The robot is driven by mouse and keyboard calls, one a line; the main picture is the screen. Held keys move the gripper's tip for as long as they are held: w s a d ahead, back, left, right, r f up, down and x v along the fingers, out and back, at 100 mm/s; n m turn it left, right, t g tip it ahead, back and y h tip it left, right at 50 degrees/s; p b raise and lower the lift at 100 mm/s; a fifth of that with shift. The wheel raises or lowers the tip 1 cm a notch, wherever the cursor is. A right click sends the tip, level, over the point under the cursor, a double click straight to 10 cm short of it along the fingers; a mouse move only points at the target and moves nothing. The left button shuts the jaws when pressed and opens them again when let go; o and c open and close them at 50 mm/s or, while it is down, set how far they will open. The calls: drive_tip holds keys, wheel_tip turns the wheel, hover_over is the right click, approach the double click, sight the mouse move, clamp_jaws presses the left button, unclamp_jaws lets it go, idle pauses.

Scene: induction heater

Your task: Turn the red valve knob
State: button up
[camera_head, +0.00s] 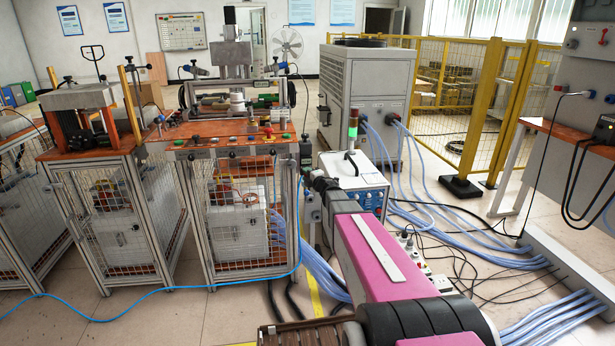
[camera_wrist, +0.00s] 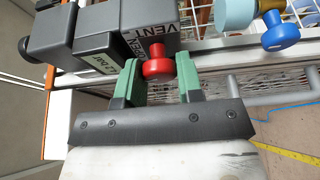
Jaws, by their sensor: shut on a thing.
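In the head view my arm reaches forward to the right front side of the machine bench (camera_head: 235,150). The knob and the fingertips cannot be made out there.
A blue knob (camera_wrist: 281,31) on a brass fitting sits right of the red one. A white unit with a signal light (camera_head: 352,130), blue hoses (camera_head: 400,205) and cables lie near my arm. A yellow fence (camera_head: 450,100) stands at the back right.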

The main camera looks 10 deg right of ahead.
drive_tip(key=o, duration=0.9)
